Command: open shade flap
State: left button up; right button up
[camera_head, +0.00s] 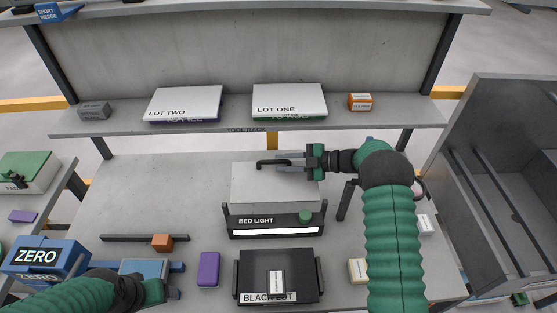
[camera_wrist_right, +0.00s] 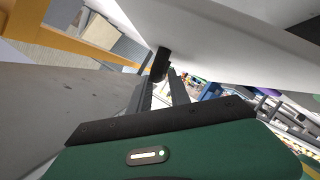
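A light grey panel (camera_head: 250,190), which I take as the shade flap, stands in the middle of the bench behind the strip marked BED LIGHT. A thin black handle (camera_head: 268,163) runs along its top edge. My right gripper (camera_head: 288,160) reaches in from the right and is at the right part of this handle. In the right wrist view, a dark bar end (camera_wrist_right: 159,62) sits between the two fingertips (camera_wrist_right: 161,78), which look closed on it; the exact contact is hard to see. My left gripper (camera_head: 172,292) is low at the left, its fingers unclear.
The BED LIGHT strip (camera_head: 275,231) with a green knob (camera_head: 305,217) is in front of the panel, and the BLACK LOT tray (camera_head: 250,262) is nearer. A purple block (camera_head: 209,269) and a blue block (camera_head: 145,267) lie left. A shelf (camera_head: 235,112) spans behind.

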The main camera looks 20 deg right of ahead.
jog(key=x, duration=0.3)
jog(key=shift+w+f, duration=0.15)
jog(key=shift+w, duration=0.05)
jog(key=shift+d, duration=0.5)
jog(key=shift+s+d, duration=0.1)
jog(key=shift+d, duration=0.05)
jog(key=shift+c, duration=0.7)
grip_shut()
jog(key=shift+a, duration=0.35)
